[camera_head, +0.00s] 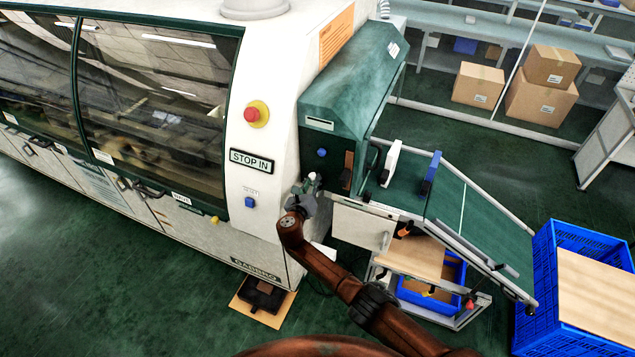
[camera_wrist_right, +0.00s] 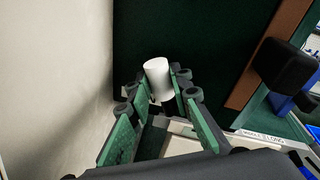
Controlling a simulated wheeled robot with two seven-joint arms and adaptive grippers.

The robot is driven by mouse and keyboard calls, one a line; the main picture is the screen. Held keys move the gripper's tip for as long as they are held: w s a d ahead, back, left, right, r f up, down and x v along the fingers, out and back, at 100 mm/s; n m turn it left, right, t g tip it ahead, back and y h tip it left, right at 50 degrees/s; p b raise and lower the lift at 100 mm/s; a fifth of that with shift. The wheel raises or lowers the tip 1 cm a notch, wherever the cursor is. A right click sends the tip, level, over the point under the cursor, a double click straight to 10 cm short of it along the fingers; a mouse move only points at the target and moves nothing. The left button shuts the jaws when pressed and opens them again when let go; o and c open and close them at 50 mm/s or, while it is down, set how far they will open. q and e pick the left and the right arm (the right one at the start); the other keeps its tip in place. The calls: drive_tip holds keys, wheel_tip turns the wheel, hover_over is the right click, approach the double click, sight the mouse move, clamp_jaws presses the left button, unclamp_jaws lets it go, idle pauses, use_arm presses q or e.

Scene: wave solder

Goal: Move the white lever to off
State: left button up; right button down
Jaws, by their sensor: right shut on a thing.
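The white lever (camera_wrist_right: 158,78) shows in the right wrist view as a short white cylinder between the fingertips of my right gripper (camera_wrist_right: 152,95). The green-padded fingers are shut on it from both sides. In the head view my right gripper (camera_head: 306,190) is at the machine's right end, beside the dark green housing, with the arm coming up from below. The lever is small there and partly hidden by the gripper. My left gripper is not in either view.
The white wave solder machine (camera_head: 285,110) carries a red button (camera_head: 257,113) and a STOP IN label. A green conveyor (camera_head: 470,210) slopes right toward a blue crate (camera_head: 545,245). A black knob (camera_wrist_right: 285,65) sits right of the gripper.

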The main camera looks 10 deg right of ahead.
drive_tip(key=c, duration=1.8)
unclamp_jaws()
drive_tip(key=shift+o, duration=0.3)
drive_tip(key=shift+s, duration=0.1)
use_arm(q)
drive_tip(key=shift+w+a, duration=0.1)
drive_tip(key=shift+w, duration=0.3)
use_arm(e)
drive_tip(key=v, duration=1.2)
drive_tip(key=shift+f, duration=0.1)
